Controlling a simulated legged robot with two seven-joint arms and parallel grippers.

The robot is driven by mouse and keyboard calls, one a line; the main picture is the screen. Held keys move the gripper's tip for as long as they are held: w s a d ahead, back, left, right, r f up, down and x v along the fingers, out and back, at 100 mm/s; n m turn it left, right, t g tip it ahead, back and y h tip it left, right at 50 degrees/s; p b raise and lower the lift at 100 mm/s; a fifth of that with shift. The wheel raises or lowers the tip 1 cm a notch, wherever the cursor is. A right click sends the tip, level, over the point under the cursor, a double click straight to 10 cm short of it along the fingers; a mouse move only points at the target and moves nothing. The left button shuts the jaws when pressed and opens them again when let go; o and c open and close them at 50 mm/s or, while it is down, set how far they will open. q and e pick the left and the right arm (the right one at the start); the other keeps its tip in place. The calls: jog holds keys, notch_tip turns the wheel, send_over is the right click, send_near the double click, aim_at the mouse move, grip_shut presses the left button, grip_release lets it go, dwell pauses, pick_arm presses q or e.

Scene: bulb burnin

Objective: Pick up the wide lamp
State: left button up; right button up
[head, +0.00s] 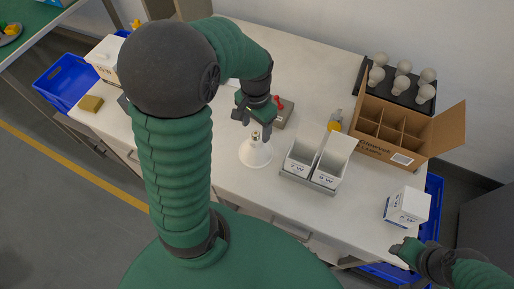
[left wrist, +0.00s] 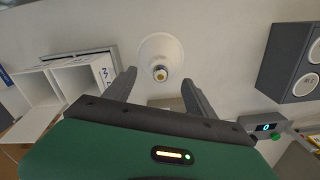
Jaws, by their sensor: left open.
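The wide lamp (head: 257,153) is white and stands face down on the bench with its narrow base end up. It also shows in the left wrist view (left wrist: 160,52), with its metal base towards the camera. My left gripper (head: 256,119) is above and just behind the lamp in the head view. Its fingers (left wrist: 159,82) are spread and empty, with the lamp base showing just beyond the gap between them. My right gripper (head: 405,251) is at the bench's front right corner, away from the lamp; its jaws are too small to read.
Two open white boxes (head: 318,163) stand in a grey holder right of the lamp. Behind them are a divided cardboard box (head: 395,128) and a black tray (head: 400,93) of bulbs. A white carton (head: 408,206) stands at right. A grey device (head: 282,112) with a red part is behind my gripper.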

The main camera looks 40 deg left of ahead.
aim_at(256, 133)
pick_arm(q)
jog(key=f, duration=0.5)
jog(key=shift+a, duration=0.3)
jog(key=shift+d+r, duration=0.1)
jog(key=shift+d, duration=0.3)
jog(key=shift+c, duration=1.2)
grip_shut()
